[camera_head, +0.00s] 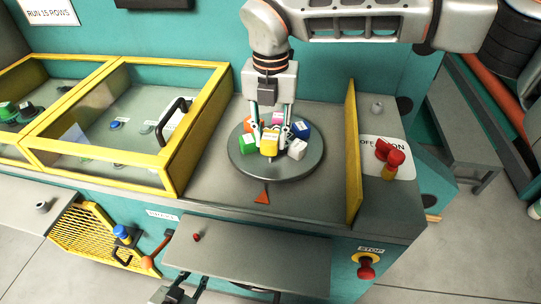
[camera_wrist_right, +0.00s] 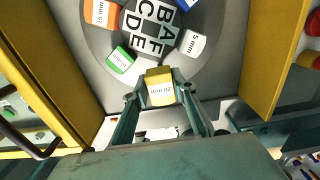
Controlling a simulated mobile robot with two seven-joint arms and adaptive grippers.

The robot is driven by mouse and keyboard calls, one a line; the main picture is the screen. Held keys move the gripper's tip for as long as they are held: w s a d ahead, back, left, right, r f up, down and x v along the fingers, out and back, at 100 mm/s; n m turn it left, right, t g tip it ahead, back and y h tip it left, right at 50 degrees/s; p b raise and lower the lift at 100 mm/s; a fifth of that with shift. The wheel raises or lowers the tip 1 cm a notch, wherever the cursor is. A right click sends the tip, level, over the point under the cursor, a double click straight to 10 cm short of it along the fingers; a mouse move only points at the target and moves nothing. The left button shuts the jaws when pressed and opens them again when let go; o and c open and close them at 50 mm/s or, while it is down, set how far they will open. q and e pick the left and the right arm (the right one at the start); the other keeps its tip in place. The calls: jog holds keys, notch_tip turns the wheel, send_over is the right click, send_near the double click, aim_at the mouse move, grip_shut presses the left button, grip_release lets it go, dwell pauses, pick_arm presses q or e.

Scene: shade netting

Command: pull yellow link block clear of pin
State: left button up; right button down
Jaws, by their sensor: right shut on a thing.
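The yellow link block (camera_head: 269,148), marked 20 mm in the wrist view (camera_wrist_right: 160,88), is at the near side of a round grey turntable (camera_head: 248,172). My right gripper (camera_head: 270,138) points down from above and is shut on it, with one finger on each side; the fingers also show in the wrist view (camera_wrist_right: 160,97). I cannot make out a pin, nor whether the block is still on one. A dark part at the bottom edge of the head view looks like my left gripper (camera_head: 178,292); its jaws are unclear.
Green (camera_head: 248,144), white (camera_head: 297,149), blue (camera_head: 301,130) and orange (camera_wrist_right: 101,13) blocks ring a lettered hub (camera_wrist_right: 150,28). A yellow-framed glazed cover (camera_head: 200,140) stands left and a yellow plate (camera_head: 352,150) right. The front shelf (camera_head: 250,262) is mostly bare.

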aim_at(271, 135)
jog(key=shift+r, duration=0.1)
jog(key=shift+r+p, duration=0.95)
jog(key=shift+r, duration=1)
